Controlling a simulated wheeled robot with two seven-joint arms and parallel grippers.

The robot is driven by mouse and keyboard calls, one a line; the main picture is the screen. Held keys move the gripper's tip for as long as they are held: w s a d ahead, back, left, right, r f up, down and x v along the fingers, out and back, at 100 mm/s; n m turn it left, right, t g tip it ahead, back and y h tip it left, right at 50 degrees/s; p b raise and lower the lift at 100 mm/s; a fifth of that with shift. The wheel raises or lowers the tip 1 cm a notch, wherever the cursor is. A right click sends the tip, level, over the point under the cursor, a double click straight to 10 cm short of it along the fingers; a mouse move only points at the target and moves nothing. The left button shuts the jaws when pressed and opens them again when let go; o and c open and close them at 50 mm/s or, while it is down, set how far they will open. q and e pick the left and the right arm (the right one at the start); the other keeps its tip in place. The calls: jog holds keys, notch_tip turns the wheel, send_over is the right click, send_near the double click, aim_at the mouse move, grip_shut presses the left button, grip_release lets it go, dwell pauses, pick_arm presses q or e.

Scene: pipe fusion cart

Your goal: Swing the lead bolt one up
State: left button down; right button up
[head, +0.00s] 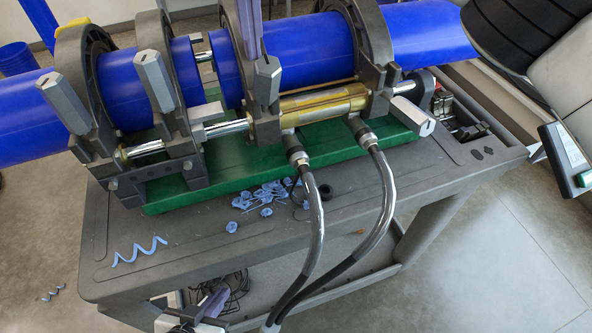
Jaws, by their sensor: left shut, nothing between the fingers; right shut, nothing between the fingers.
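The pipe clamp machine holds blue pipe (300,50) in several dark ring clamps. Grey hex-headed bolts stand along its near side: one at the far left (65,102), one on the second clamp (155,80), and one on the third (266,85). Another bolt (413,116) lies swung down and outward at the right-hand clamp. No label shows which is lead bolt one. My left gripper (217,297) is shut and empty, low at the cart's front edge. My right gripper (251,50) appears as shut purplish fingers by the third clamp, partly out of frame.
The green base (230,160) sits on the grey cart (190,235). Two hoses (316,215) run from the machine down past the front edge. Blue shavings (265,195) and a curl (138,252) lie on the cart top. A device (565,158) stands at the right.

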jog(key=shift+o, duration=0.5)
jog(key=w, duration=0.2)
jog(key=w+a+r+t, duration=0.1)
jog(key=w, duration=0.1)
jog(key=w+t+y, duration=0.1)
jog(key=w, duration=0.1)
jog(key=shift+a+r, duration=0.25)
jog(key=shift+r, duration=0.05)
jog(key=o, duration=0.4)
jog(key=shift+r, duration=0.35)
jog(key=o, duration=1.4)
jog(key=shift+d+r, duration=0.1)
jog(key=shift+r, duration=0.3)
jog(key=shift+w+d+r, duration=0.1)
jog(key=shift+d+r, duration=0.05)
jog(key=shift+r, duration=0.2)
jog(key=shift+a+r, duration=0.65)
jog(key=shift+r, duration=0.35)
jog(key=shift+w+a, duration=0.1)
jog(key=shift+a, duration=0.1)
jog(key=shift+s+d+r, duration=0.25)
jog(key=shift+s+d, duration=0.05)
jog(key=shift+d, duration=0.1)
jog(key=shift+a+f, duration=0.1)
jog(key=shift+a, duration=0.1)
